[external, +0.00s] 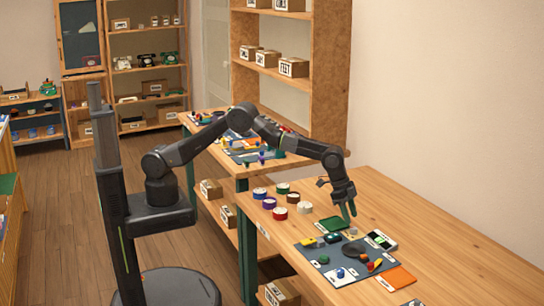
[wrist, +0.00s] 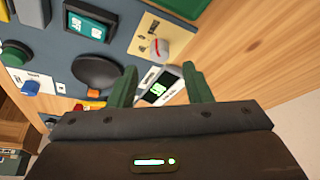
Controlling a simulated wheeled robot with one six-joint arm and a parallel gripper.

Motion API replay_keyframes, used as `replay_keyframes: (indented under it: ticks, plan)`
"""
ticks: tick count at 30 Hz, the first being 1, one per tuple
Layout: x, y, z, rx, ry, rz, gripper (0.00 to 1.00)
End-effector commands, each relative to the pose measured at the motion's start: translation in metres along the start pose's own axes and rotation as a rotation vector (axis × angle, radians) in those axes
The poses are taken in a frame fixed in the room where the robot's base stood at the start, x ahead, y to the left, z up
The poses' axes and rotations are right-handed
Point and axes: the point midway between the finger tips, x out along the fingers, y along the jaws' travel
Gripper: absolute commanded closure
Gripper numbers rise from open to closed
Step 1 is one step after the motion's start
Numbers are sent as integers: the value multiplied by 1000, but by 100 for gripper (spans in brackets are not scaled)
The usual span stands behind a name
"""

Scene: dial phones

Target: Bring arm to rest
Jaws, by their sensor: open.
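My gripper (external: 349,211) hangs at the end of my outstretched arm, above the workbench (external: 440,232) near the back edge of a dark blue mat (external: 342,282). In the wrist view, its two green fingers (wrist: 165,88) are spread apart, with nothing held between them. A white device with a green-lit screen (external: 381,240) lies on the bench below, and it shows between the fingers in the wrist view (wrist: 157,86). My arm reaches from the column on the left, over the bench, and bends down at the wrist.
Small parts lie on the mat, including a round black piece (wrist: 96,73). A green card (external: 331,224) and an orange card (external: 397,278) lie beside it. Several colored rolls (external: 280,213) stand to the left. A wooden shelf (external: 330,75) rises behind. The bench's right side is clear.

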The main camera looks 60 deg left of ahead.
Motion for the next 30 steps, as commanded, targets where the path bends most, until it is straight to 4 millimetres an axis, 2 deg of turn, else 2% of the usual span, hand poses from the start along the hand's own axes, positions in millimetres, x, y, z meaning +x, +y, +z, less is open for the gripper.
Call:
replay_keyframes:
  ticks: [3,6,12,25,30]
  plan:
    - [20,0,0,0,-1,0,55]
    - [32,0,0,0,0,0,55]
    - [46,0,0,0,0,0,55]
    - [46,0,0,-6,1,-2,55]
    - [36,0,-1,1,2,-1,55]
